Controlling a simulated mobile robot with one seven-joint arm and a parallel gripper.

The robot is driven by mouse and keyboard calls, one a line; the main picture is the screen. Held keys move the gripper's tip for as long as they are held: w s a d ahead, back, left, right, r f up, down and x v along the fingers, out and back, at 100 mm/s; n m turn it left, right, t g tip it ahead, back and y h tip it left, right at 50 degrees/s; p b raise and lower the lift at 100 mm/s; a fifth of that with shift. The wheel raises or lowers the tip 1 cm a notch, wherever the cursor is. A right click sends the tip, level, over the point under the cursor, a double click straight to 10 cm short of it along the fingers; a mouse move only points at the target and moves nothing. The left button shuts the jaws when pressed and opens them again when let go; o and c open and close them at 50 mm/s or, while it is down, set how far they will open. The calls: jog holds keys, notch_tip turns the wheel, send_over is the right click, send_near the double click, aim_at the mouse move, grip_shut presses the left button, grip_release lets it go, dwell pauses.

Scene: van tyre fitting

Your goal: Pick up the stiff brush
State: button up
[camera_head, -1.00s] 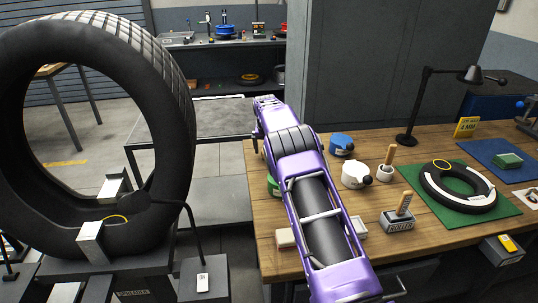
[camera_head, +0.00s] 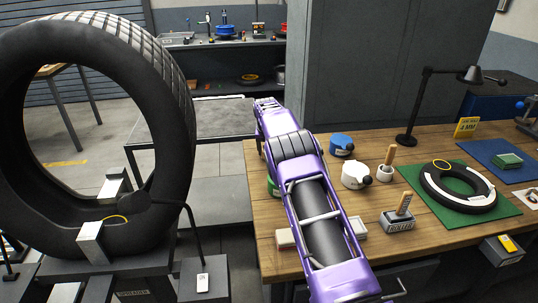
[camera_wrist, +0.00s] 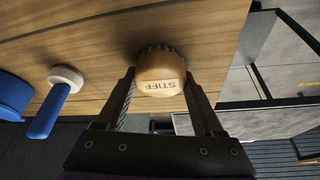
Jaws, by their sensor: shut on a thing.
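The stiff brush (camera_wrist: 160,72) shows in the wrist view as a round tan wooden piece with a label reading "STIFF". My gripper (camera_wrist: 165,98) has one finger on each side of it and is shut on it. The brush is close to the wooden bench top (camera_wrist: 75,50); I cannot tell whether it touches it. In the head view my purple arm reaches over the left part of the bench and hides the gripper and brush.
A black lamp (camera_head: 408,135) stands behind. A large tyre (camera_head: 170,110) is at left.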

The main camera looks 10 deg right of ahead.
jog(key=shift+r, duration=0.1)
notch_tip(320, 180, up, 10)
jog(key=shift+f+p, duration=0.1)
jog(key=shift+p, duration=0.25)
jog(key=o, duration=0.7)
jog(key=c, duration=0.5)
